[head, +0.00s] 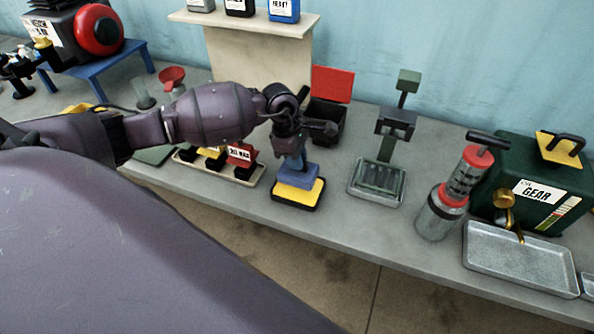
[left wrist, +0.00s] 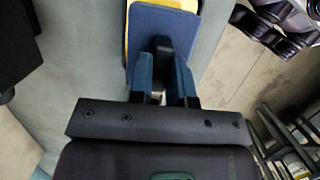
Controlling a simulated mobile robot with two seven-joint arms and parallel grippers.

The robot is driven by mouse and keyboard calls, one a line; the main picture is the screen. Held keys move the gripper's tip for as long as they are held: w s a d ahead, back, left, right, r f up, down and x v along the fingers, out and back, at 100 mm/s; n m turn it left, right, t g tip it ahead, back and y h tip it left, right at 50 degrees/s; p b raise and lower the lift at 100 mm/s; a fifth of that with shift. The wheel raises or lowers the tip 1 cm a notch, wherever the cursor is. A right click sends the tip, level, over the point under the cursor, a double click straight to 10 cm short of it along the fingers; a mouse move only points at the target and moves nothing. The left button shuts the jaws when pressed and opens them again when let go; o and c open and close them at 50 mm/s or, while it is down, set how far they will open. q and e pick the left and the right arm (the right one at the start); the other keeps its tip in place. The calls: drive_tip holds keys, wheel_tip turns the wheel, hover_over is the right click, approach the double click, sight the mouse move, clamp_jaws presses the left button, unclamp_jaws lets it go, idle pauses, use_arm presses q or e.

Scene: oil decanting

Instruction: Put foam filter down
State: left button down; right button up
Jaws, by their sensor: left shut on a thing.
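The foam filter appears as a flat blue block (head: 298,173) with a dark grip on top. It is level over a yellow pad (head: 308,191) in a shallow black tray near the table's front edge. My left gripper (head: 291,160) comes down from above and is shut on the filter's dark grip. In the left wrist view the two blue fingers of my left gripper (left wrist: 162,82) close on that grip, with the blue block (left wrist: 165,22) beyond them and a yellow edge beside it. I cannot tell whether block and pad touch.
A tray (head: 252,180) with small blocks stands left of the filter. A black bin (head: 328,120) with a red lid is behind it. A green stand (head: 376,186), a red-topped cylinder (head: 441,214) and a green gear-oil can (head: 520,205) stand to the right.

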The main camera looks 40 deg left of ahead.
sight(297, 173)
use_arm(q)
drive_tip(key=shift+x, duration=0.8)
wheel_tip(297, 173, down, 3)
drive_tip(key=shift+a+f, duration=0.1)
drive_tip(key=shift+a, duration=0.1)
drive_tip(key=shift+f, duration=0.3)
use_arm(e)
drive_tip(key=shift+r, duration=0.1)
use_arm(q)
drive_tip(key=shift+f, duration=0.15)
use_arm(e)
drive_tip(key=shift+w, duration=0.1)
use_arm(q)
drive_tip(key=c, duration=1.1)
unclamp_jaws()
drive_tip(key=shift+o, duration=0.2)
use_arm(e)
drive_tip(key=shift+s+f, duration=0.2)
drive_tip(key=shift+s, duration=0.05)
